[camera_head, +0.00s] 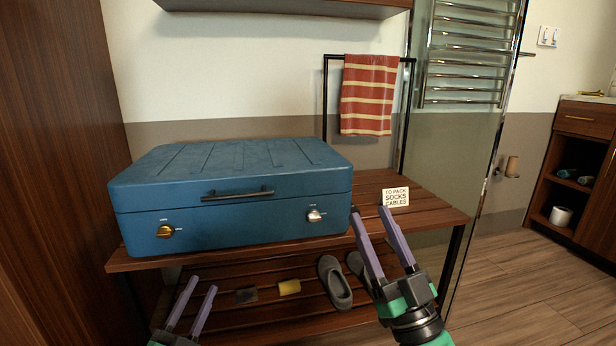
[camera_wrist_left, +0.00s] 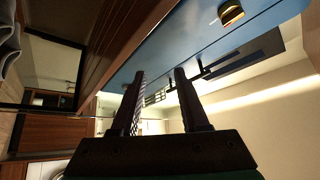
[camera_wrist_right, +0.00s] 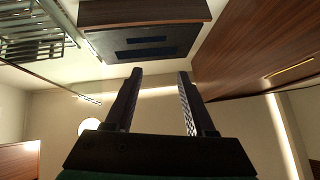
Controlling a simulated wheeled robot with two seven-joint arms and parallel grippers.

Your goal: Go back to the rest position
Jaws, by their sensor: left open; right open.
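My left gripper (camera_head: 191,305) is open and empty, low at the bottom left in the head view, in front of the bench's lower shelf. My right gripper (camera_head: 384,232) is open and empty, in front of the bench's right part, its fingers pointing up. A closed blue suitcase (camera_head: 230,185) lies on the slatted wooden bench (camera_head: 430,208); it has a dark handle, a brass latch at left and a silver latch at right. The left wrist view shows the suitcase's blue side (camera_wrist_left: 170,45) beyond the open fingers. The right wrist view shows only room surfaces between the open fingers.
Grey slippers (camera_head: 336,283) and a yellow item (camera_head: 289,287) lie on the lower shelf. A striped towel (camera_head: 368,95) hangs behind on a black rail. Open floor (camera_head: 530,290) lies to the right.

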